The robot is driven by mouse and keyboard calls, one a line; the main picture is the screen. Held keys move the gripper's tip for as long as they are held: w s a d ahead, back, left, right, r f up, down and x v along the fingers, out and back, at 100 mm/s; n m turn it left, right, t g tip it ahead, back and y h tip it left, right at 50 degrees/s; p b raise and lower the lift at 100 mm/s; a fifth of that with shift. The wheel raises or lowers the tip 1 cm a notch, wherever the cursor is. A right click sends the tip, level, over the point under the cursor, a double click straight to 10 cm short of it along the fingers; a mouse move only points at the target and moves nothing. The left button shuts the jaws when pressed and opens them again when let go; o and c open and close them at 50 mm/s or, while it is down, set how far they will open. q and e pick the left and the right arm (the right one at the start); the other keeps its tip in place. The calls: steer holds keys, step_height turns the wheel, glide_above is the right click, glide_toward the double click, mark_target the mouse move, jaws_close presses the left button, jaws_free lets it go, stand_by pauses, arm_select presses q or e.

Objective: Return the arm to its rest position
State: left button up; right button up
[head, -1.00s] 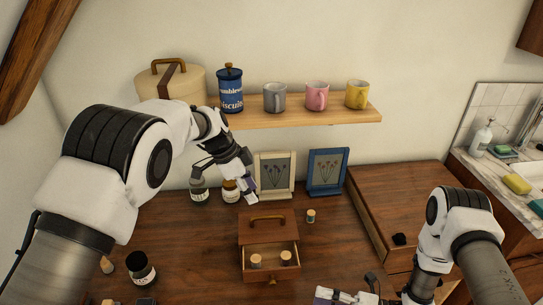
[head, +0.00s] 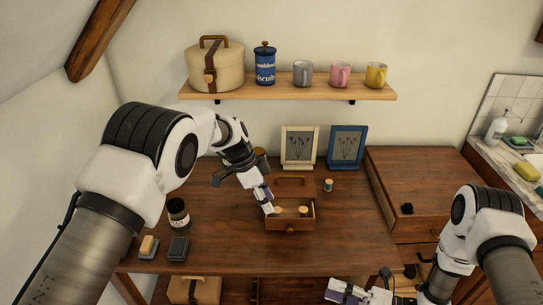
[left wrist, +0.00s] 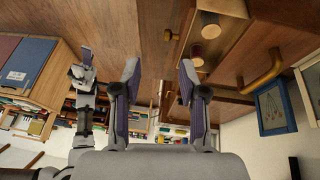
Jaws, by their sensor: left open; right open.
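My left gripper (head: 265,201) is over the table at the left side of the small wooden drawer box (head: 290,226). In the left wrist view its two fingers (left wrist: 158,85) are apart with nothing between them. The box's drawer is pulled out, with wooden spools or corks (head: 303,211) inside; they also show in the left wrist view (left wrist: 211,28). My right gripper (head: 355,292) is low at the bottom edge of the head view, in front of the table, and holds nothing that I can see.
A dark jar (head: 178,214) and two small blocks, one tan (head: 148,245) and one dark (head: 178,249), are at the table's left. A cream frame (head: 299,147) and a blue frame (head: 346,147) stand at the back. A small spool (head: 328,185) stands right of the box. The shelf (head: 300,88) holds mugs and tins.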

arm_select(q)
steer(key=s+a+f+n+g+y, duration=0.2)
steer(key=s+a+f+n, duration=0.1)
steer(key=s+a+f, duration=0.75)
steer(key=s+a+f+n+g+y, duration=0.15)
steer(key=s+a+f+n, duration=0.25)
steer(key=s+a+f, duration=0.7)
arm_select(e)
steer(key=s+f+m+h, duration=0.3)
steer(key=f+m+h, duration=0.3)
steer(key=m+h, duration=0.6)
arm_select(q)
steer(key=s+a+n+t, duration=0.2)
steer(key=s+n+t, duration=0.2)
steer(key=s+n, duration=0.6)
steer(key=s+y, duration=0.1)
steer(key=s, duration=0.6)
steer(key=shift+a+r+n, duration=0.25)
steer(key=shift+n, duration=0.15)
arm_select(e)
steer(key=s+d+f+m+g+h, duration=0.1)
steer(key=s+d+m+g+h, duration=0.1)
steer(key=s+m, duration=0.6)
steer(key=s+d+f+m+g+h, duration=0.2)
steer(key=s+d+m, duration=0.5)
steer(key=m, duration=0.5)
steer(key=s+g+h, duration=0.1)
steer(key=g, duration=0.1)
steer(key=shift+d+f+m+g, duration=0.2)
steer(key=shift+m+g, duration=0.1)
